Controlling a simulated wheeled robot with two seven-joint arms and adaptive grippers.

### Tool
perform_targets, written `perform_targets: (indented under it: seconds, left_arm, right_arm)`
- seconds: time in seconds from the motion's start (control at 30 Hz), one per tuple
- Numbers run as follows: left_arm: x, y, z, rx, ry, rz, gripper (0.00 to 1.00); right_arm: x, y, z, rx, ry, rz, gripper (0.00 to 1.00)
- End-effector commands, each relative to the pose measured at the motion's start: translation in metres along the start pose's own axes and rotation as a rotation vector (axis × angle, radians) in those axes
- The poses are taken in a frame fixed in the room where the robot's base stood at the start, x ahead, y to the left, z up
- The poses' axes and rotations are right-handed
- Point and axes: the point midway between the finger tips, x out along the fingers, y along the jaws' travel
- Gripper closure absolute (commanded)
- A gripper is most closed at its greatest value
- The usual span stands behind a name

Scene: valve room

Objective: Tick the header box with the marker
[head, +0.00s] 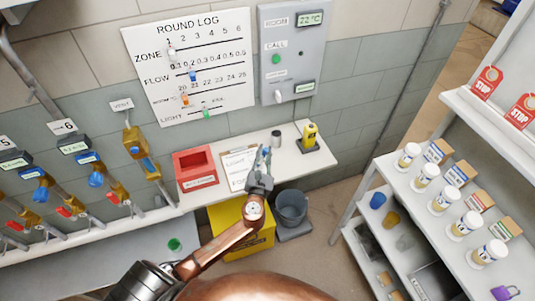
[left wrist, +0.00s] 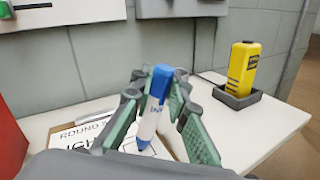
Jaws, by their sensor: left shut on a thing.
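My left gripper (head: 262,176) is over the right part of the clipboard (head: 229,180) on the white shelf. It is shut on the marker, which has a white body and a blue cap end; in the left wrist view the marker (left wrist: 160,80) stands nearly upright, slightly tilted, between the green-padded fingers. The paper (left wrist: 78,134) shows the printed heading "ROUND" and larger letters below, partly hidden by the gripper. A dark outline beside the marker's lower end may be the header box, but I cannot tell. Whether the tip touches the paper is hidden. My right gripper is out of view.
A red box (head: 196,167) stands left of the clipboard. A yellow device (head: 310,133) in a dark cradle and a small dark cup (head: 276,137) stand right of it. The round log board (head: 190,65) hangs on the wall behind. A grey bucket (head: 291,208) is below the shelf.

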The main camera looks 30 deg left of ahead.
Motion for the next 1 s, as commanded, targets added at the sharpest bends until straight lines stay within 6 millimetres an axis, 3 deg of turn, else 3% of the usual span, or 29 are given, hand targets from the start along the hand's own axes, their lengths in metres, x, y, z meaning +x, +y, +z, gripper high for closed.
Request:
perform_targets:
  seconds: [0.57, 1.0]
  left_arm:
    - [0.006, 0.015, -0.007, 0.002, 0.004, 0.001, 0.98]
    - [0.004, 0.007, -0.004, 0.0, 0.005, -0.002, 0.98]
  right_arm:
    - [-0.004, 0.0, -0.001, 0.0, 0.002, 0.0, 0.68]
    - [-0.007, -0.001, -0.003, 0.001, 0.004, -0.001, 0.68]
